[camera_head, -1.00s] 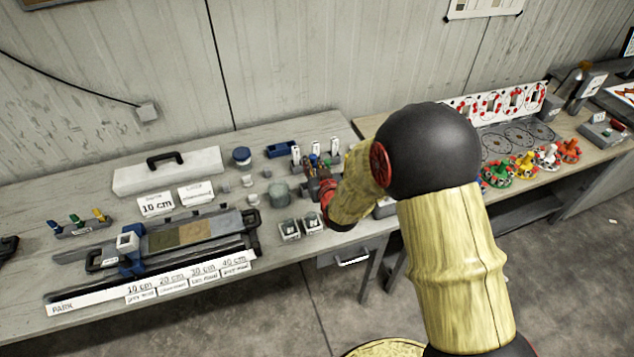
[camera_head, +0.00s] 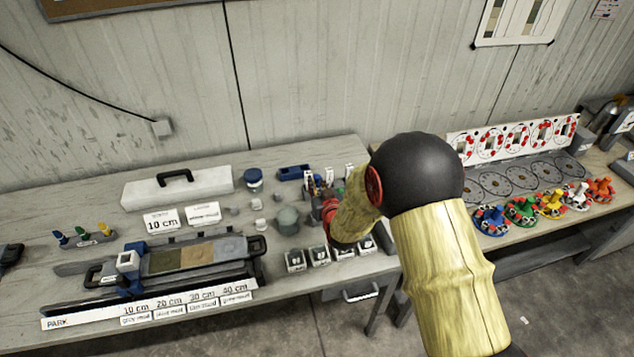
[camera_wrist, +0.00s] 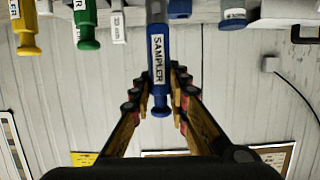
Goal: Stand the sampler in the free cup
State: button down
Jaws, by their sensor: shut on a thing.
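The sampler (camera_wrist: 158,62) is a blue plunger-like tool with a white "SAMPLER" label. In the wrist view it stands between the fingers of my gripper (camera_wrist: 161,100), which is shut on it. In the head view my gripper (camera_head: 328,212) is over the left bench, beside a cluster of small coloured tools, and the sampler cannot be made out. Yellow (camera_wrist: 27,35) and green (camera_wrist: 87,25) tools of similar shape sit at the upper left of the wrist view. I cannot tell which cup is free; my arm hides part of the area.
Several small square containers (camera_head: 296,260) line the bench's front edge. A grey-green round pot (camera_head: 287,221) and a blue-lidded jar (camera_head: 253,180) stand left of my gripper. A white case (camera_head: 205,183), a core tray (camera_head: 195,255) and a coloured-tool rack (camera_head: 85,238) lie farther left.

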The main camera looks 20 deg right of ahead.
jog(key=shift+f+b, duration=1.05)
jog(key=shift+f, duration=2)
jog(key=shift+f+b, duration=0.9)
jog(key=shift+b, duration=0.1)
jog(key=c, duration=1.6)
grip_release()
jog(key=shift+c, duration=0.2)
jog(key=shift+r+p, duration=1.55)
jog(key=shift+r, duration=1.95)
